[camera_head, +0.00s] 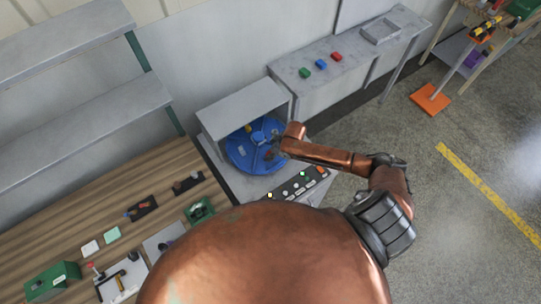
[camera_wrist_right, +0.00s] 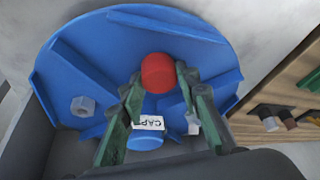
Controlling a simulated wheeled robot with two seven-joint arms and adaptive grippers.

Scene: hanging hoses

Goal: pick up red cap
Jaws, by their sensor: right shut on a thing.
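The red cap (camera_wrist_right: 158,71) is between the fingertips of my right gripper (camera_wrist_right: 159,78) in the right wrist view. The green fingers are shut on its sides. Behind it is a round blue tray (camera_wrist_right: 85,35) with raised dividers; whether the cap still touches the tray I cannot tell. In the head view my right arm reaches from the right to the blue tray (camera_head: 240,157), and its gripper (camera_head: 272,152) is small there. The cap cannot be made out in that view. My left gripper is not in view.
The tray sits under a grey box-like cover (camera_head: 240,108). A white label (camera_wrist_right: 149,122), a blue cap (camera_wrist_right: 145,140) and a hex nut (camera_wrist_right: 83,106) are on the tray. A button panel (camera_head: 297,186) stands in front. A wooden bench (camera_head: 95,210) is at left.

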